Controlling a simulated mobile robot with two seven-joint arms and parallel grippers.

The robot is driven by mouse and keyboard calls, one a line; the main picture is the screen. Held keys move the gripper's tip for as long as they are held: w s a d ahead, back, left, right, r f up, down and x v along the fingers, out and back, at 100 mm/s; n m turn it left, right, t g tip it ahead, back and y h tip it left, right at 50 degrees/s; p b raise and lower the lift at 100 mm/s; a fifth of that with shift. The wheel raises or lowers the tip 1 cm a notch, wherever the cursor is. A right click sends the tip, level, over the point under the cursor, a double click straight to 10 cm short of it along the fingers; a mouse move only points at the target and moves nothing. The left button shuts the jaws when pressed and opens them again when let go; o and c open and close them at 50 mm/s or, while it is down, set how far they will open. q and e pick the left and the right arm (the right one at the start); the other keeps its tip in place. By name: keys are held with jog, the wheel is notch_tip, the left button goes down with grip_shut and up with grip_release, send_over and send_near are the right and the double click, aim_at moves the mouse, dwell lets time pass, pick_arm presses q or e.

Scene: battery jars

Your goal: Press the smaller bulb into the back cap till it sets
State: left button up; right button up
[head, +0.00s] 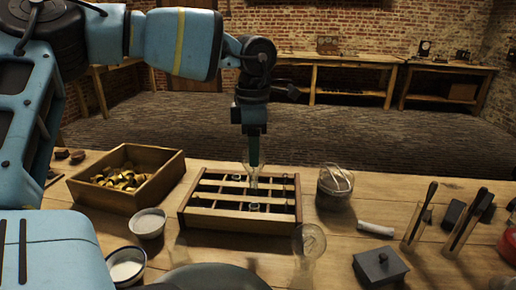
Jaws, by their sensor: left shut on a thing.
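My left gripper (254,157) points straight down over the wooden rack (222,220) and is shut on a clear glass bulb (252,177). The bulb is upright, and its lower end is among the rack's dark bars; I cannot tell whether it touches a cap. A small pale cap (254,207) shows at the front of the rack, and another small round piece (236,177) shows at the back, left of the bulb. A second, larger-looking clear bulb (310,242) stands on the table at the rack's front right corner. My right gripper is out of view.
A wooden box (105,196) of brass pieces and two white-filled bowls (149,224) stand left. A glass jar (335,182), a white roll (376,229), a dark lidded box (380,266) and tools in wooden stands (414,230) are right. Table shows free between them.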

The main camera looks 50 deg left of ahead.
aim_at(253, 177)
pick_arm(q)
jog(key=shift+f, duration=0.25)
jog(key=shift+f+b, duration=0.65)
jog(key=shift+f, duration=0.2)
jog(key=shift+f+b, duration=0.35)
jog(key=shift+f, duration=0.8)
jog(key=shift+f+b, duration=0.4)
jog(key=shift+b, duration=0.3)
jog(key=shift+f+b, duration=1)
jog(key=shift+f, duration=0.2)
dwell(3.9)
